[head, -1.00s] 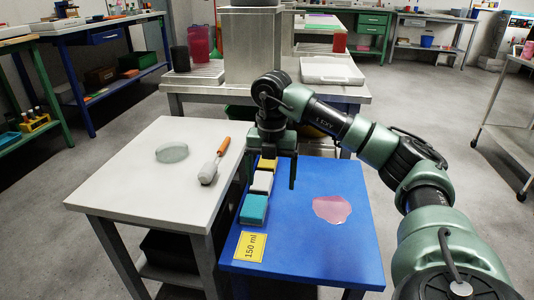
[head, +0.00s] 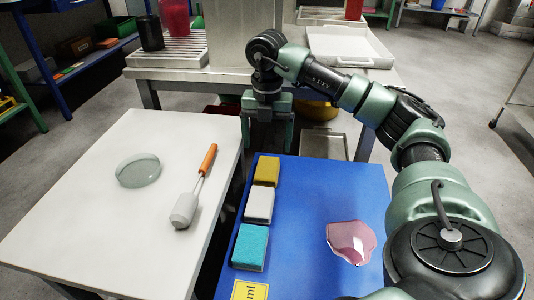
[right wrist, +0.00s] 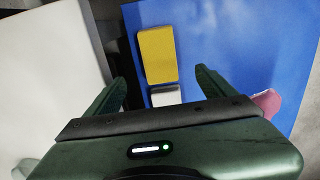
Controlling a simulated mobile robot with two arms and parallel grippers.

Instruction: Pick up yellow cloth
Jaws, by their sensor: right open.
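The yellow cloth (head: 267,170) is a small block-shaped piece at the far left edge of the blue table top (head: 310,200). It is the farthest of a row, with a white one (head: 260,204) and a teal one (head: 250,247) nearer. My right gripper (head: 267,145) is open and empty, pointing down just beyond the yellow cloth in the head view. In the right wrist view, the yellow cloth (right wrist: 157,54) lies ahead of the open fingers (right wrist: 160,85), between their lines and apart from both. My left gripper is not in view.
A pink translucent piece (head: 350,242) lies on the right of the blue top. A white table (head: 110,210) at left holds a glass dish (head: 138,170) and an orange-handled tool (head: 195,190). A metal table with a white tray (head: 345,47) stands behind.

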